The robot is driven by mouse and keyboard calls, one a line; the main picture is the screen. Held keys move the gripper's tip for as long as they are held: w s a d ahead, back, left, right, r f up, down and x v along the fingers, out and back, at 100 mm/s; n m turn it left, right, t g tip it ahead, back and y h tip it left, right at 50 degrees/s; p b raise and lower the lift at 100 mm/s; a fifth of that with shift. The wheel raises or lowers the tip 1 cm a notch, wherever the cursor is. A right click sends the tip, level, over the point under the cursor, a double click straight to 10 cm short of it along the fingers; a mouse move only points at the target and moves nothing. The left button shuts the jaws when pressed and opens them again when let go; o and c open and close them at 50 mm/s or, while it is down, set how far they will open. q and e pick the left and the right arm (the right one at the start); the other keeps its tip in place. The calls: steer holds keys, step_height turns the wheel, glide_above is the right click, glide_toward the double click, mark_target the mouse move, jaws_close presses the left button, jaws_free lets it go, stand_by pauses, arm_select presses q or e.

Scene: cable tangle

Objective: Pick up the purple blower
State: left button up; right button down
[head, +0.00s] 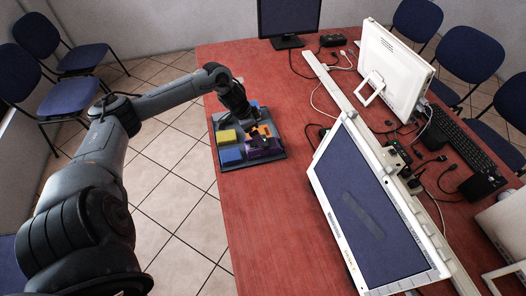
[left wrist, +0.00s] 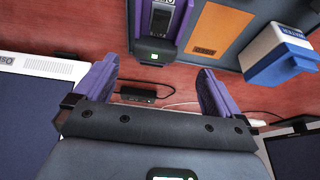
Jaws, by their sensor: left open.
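In the left wrist view a purple body with a dark centre and a small green light (left wrist: 158,22) is at the top, probably the same blower. My left gripper (left wrist: 158,68) is open, its two purple fingers apart with nothing between them. In the head view this gripper (head: 258,136) is over the tray, close to the blower, and partly covers the tray's contents. My right gripper is not in view.
Monitors (head: 375,215), a white cable channel (head: 340,88) and loose cables crowd the right. The red strip beside the tray is clear.

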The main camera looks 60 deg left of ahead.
mark_target(265, 146)
arm_select(q)
steer(key=x, duration=0.3)
steer(key=shift+w+d+f+b, duration=0.15)
steer(key=shift+w+f+b, duration=0.05)
steer(key=shift+f+b, duration=0.15)
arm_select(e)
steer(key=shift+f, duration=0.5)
arm_select(q)
steer(key=shift+w+d+f, duration=0.1)
steer(key=shift+w+f, duration=0.05)
steer(key=shift+f, duration=0.55)
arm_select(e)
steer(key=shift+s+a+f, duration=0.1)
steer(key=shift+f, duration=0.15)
arm_select(q)
steer(key=shift+b+x, duration=0.85)
steer(key=shift+x, duration=1.15)
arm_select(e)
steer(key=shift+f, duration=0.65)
arm_select(q)
steer(key=shift+d, duration=0.15)
steer(key=c, duration=1.3)
steer(key=shift+r, duration=0.1)
